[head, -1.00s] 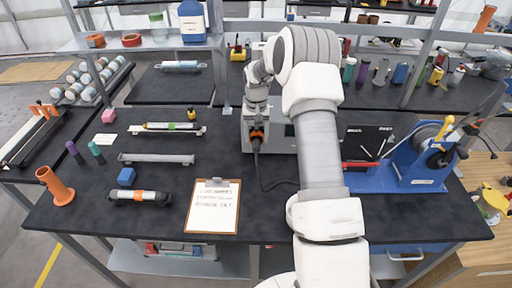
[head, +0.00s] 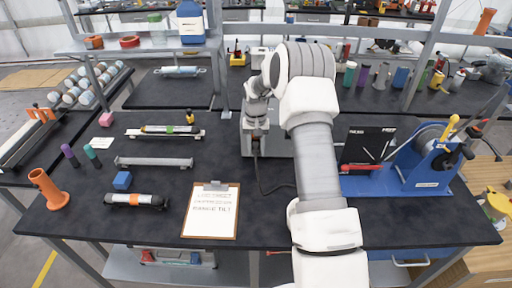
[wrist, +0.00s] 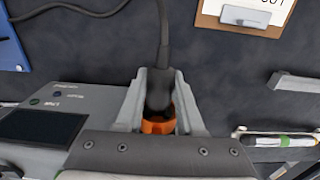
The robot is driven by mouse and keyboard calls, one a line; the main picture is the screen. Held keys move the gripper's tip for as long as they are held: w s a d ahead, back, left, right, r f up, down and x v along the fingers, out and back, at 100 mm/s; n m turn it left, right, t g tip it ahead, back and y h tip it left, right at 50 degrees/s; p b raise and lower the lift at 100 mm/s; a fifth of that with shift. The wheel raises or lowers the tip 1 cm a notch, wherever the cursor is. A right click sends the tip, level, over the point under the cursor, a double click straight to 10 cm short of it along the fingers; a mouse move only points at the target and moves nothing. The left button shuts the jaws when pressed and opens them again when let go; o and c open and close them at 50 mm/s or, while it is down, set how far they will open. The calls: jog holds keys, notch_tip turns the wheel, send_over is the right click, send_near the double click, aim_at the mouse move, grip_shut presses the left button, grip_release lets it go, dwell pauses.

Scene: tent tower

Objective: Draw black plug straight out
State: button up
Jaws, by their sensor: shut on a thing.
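The black plug (wrist: 158,92) sits between the two grey fingers of my gripper (wrist: 161,76) in the wrist view, and the fingers are shut on it. Its black cable runs away from it toward the top of the picture. An orange ring (wrist: 160,122) shows at the plug's inner end; I cannot tell whether the plug is still seated in it. The grey device with a dark screen (wrist: 75,112) is to the left. In the head view my gripper (head: 256,132) is at the left part of the grey device (head: 281,142); the plug is mostly hidden there.
The cable (head: 267,190) lies slack on the black bench. A clipboard (head: 211,236) is at the front. A blue reel stand (head: 425,178) and black panel (head: 370,144) stand to the right. Rails and a dark tube (head: 134,201) lie left.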

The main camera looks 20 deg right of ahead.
aim_at(256, 155)
grip_shut()
jog(key=shift+s+a, duration=0.1)
jog(key=shift+s+a+b, duration=0.2)
jog(key=shift+s+a, duration=0.15)
jog(key=shift+s, duration=0.45)
jog(key=shift+s+a+b, duration=0.2)
jog(key=shift+s+a, duration=0.1)
jog(key=shift+s, duration=0.5)
